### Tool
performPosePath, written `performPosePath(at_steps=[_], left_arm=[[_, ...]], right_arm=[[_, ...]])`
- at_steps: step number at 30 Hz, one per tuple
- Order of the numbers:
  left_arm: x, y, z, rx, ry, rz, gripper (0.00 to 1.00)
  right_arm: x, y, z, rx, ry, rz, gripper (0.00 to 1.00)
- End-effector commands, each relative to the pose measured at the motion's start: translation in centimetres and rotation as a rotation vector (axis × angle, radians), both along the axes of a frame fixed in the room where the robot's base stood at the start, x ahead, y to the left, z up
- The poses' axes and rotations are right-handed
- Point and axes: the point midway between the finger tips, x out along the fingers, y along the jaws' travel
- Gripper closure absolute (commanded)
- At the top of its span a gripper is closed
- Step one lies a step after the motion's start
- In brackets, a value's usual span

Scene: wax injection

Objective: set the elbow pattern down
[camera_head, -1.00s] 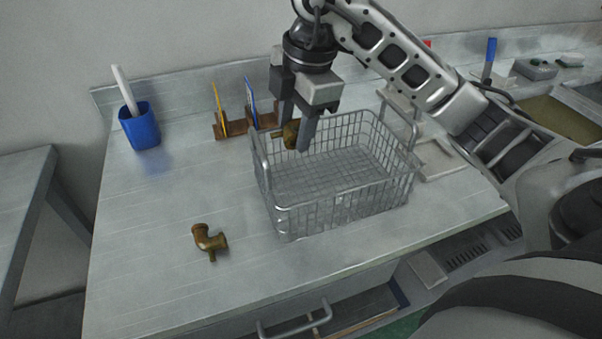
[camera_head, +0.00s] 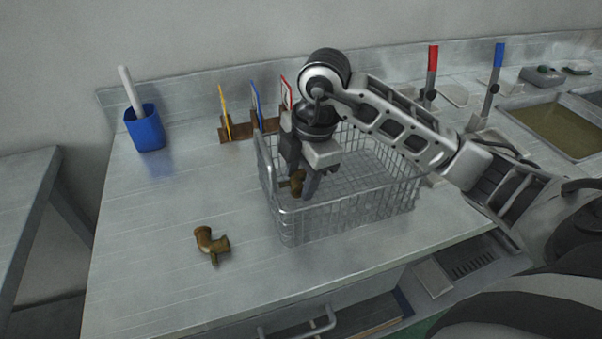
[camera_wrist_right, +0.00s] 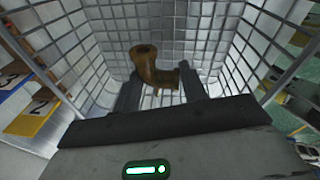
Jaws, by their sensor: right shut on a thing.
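A brown elbow pattern (camera_head: 297,182) is held between the fingers of my right gripper (camera_head: 302,188), inside the wire basket (camera_head: 345,215) near its left end. In the right wrist view the elbow (camera_wrist_right: 155,72) sits between the two dark fingers (camera_wrist_right: 160,92), with the basket's mesh around and below it. Whether it touches the basket floor I cannot tell. A second brown elbow (camera_head: 212,243) lies on the bench left of the basket. My left gripper does not show.
A blue cup (camera_head: 146,130) with a white stick stands at the back left. A brown rack (camera_head: 238,136) with yellow, blue and red-edged plates stands behind the basket. Red- and blue-handled levers stand at the right.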

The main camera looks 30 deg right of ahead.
Motion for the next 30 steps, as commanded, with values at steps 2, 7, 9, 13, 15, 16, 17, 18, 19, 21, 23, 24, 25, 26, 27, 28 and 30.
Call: performPosePath(at_steps=[2, 7, 9, 13, 15, 16, 17, 18, 19, 21, 23, 24, 25, 26, 27, 28, 30], left_arm=[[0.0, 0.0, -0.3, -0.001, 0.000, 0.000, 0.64], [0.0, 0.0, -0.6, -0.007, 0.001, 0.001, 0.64], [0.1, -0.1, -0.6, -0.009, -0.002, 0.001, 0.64], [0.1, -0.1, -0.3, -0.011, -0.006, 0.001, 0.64], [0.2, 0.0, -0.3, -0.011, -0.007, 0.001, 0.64], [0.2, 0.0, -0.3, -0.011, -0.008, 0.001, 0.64], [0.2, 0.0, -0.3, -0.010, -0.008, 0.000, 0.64], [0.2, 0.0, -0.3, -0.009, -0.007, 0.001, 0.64], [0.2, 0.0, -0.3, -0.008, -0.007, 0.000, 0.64], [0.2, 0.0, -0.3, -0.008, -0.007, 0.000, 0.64], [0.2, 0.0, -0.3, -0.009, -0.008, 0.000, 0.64], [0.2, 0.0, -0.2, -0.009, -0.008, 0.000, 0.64], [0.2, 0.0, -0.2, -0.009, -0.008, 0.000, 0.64], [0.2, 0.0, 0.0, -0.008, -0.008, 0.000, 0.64], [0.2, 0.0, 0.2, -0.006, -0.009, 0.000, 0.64], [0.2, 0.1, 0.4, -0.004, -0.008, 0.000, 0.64], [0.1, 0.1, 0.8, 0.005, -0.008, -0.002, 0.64]], right_arm=[[0.0, 0.0, -0.4, 0.000, 0.000, 0.000, 0.83], [0.0, 0.0, -0.9, -0.001, 0.001, 0.000, 0.83], [0.0, 0.0, -1.1, -0.001, 0.001, 0.000, 0.83], [0.0, 0.0, -1.2, -0.001, 0.001, 0.000, 0.83], [0.0, 0.0, -1.1, -0.001, 0.001, 0.000, 0.46], [0.0, 0.0, -1.1, -0.001, 0.001, 0.000, 0.38], [0.0, 0.0, -1.1, 0.000, 0.001, 0.000, 0.35], [0.0, 0.0, -1.1, 0.000, 0.001, 0.000, 0.35], [0.0, 0.0, -1.1, 0.000, 0.001, 0.000, 0.35], [0.0, 0.0, -1.1, 0.000, 0.001, 0.000, 0.35], [0.0, 0.0, -1.1, 0.000, 0.001, 0.000, 0.35], [0.0, 0.0, -1.1, 0.000, 0.001, 0.000, 0.35], [0.0, 0.0, -1.0, 0.000, 0.000, 0.000, 0.35], [0.0, 0.0, -0.8, 0.000, 0.000, 0.000, 0.35], [0.0, 0.0, -0.5, 0.001, 0.000, 0.000, 0.35], [0.0, 0.0, -0.2, 0.001, -0.001, 0.000, 0.35], [0.0, 0.0, 0.8, 0.001, -0.003, 0.000, 0.35]])
